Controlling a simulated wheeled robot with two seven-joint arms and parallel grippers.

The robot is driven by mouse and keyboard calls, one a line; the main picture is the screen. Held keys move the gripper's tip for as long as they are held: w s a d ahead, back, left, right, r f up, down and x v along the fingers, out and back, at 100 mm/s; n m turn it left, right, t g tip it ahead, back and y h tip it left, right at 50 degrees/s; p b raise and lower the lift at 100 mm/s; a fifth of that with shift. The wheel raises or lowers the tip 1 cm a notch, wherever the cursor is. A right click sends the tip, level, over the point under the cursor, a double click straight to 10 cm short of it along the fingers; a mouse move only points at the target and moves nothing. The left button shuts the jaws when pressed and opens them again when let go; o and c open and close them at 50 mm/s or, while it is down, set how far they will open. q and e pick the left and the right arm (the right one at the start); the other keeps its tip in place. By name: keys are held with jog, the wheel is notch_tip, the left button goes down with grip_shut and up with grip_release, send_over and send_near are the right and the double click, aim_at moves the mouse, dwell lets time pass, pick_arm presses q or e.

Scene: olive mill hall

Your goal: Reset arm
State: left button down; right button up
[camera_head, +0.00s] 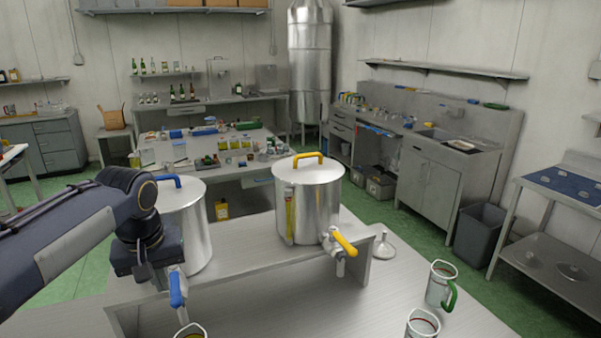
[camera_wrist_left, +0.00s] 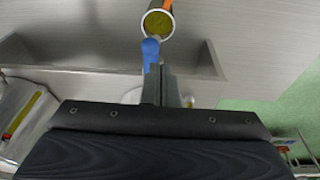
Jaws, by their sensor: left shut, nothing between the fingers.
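My left arm comes in from the left in the head view. Its left gripper (camera_head: 174,268) points down in front of the steel tank with the blue lid handle (camera_head: 195,225), close to the blue tap lever (camera_head: 177,290). In the left wrist view the narrow fingers (camera_wrist_left: 168,84) are shut and empty, right beside the blue lever (camera_wrist_left: 151,50). I cannot tell whether they touch it. Beyond the lever is a jug (camera_wrist_left: 158,24) with yellow-green liquid and an orange handle; its rim shows at the bottom edge of the head view (camera_head: 190,332). My right gripper is not in view.
A second steel tank (camera_head: 308,205) with a yellow lid handle and yellow tap lever (camera_head: 344,244) stands on the raised steel stand (camera_head: 270,261). A green-handled jug (camera_head: 440,284) and another jug (camera_head: 422,325) stand at the right. A funnel (camera_head: 384,249) lies behind. The bench between is clear.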

pick_arm(q)
jog(key=s+d+f+m+t+h, duration=0.1)
jog(key=s+d+f, duration=0.2)
jog(key=s, duration=0.4)
jog(key=s+d+f+m+t+h+b, duration=0.1)
jog(key=s+d+f+h, duration=0.1)
jog(key=s+f, duration=0.3)
jog(key=s+d+f+m+t+h, duration=0.1)
jog(key=s+d+f, duration=0.3)
jog(key=s, duration=0.4)
jog(key=shift+s+d+m+b, duration=0.25)
jog(key=shift+s+m+b, duration=0.05)
jog(key=shift+b, duration=0.1)
